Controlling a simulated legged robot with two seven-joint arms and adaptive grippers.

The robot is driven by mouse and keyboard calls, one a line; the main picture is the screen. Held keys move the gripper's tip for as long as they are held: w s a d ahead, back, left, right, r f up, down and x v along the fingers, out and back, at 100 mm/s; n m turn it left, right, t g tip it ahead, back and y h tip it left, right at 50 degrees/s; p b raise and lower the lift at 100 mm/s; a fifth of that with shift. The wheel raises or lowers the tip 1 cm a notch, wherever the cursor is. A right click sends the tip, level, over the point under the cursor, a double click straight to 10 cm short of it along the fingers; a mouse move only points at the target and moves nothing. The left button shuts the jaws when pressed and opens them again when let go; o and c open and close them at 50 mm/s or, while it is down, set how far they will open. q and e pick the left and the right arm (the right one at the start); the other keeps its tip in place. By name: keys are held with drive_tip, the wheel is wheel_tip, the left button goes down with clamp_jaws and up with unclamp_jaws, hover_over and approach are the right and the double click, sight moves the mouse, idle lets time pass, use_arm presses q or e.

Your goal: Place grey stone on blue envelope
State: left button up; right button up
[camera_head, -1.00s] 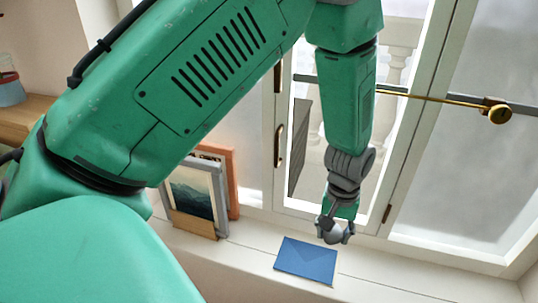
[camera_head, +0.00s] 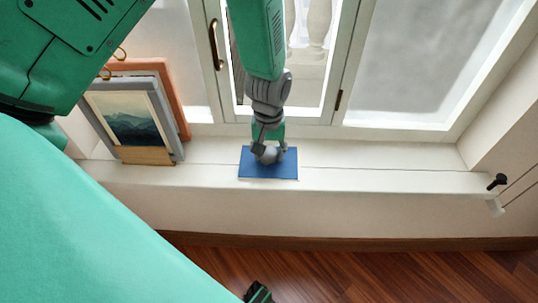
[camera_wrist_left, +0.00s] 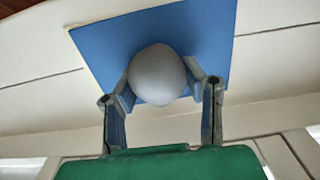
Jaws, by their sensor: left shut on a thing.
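The blue envelope (camera_head: 286,173) lies flat on the white window sill, and fills much of the upper wrist view (camera_wrist_left: 100,48). My left gripper (camera_head: 269,153) is over the envelope, pointing down. It is shut on the grey stone (camera_wrist_left: 157,74), a smooth round thing between the two fingers in the wrist view. The stone is in front of the envelope's middle there and hides part of it. I cannot tell whether the stone touches the envelope.
Framed pictures (camera_head: 135,122) lean at the left of the sill (camera_head: 390,180). The window (camera_head: 340,100) with its handle (camera_head: 215,45) stands close behind my left arm. The sill right of the envelope is clear. A black knob (camera_head: 497,181) is at the far right.

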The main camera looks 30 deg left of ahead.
sight(269, 149)
use_arm(q)
drive_tip(key=shift+w+f, duration=0.1)
drive_tip(key=shift+f, duration=0.25)
drive_tip(key=shift+a+r, duration=0.1)
drive_tip(key=o, duration=1.2)
drive_tip(key=shift+o, duration=0.2)
wheel_tip(269, 149, up, 12)
drive_tip(key=p, duration=0.3)
drive_tip(key=shift+p, duration=0.4)
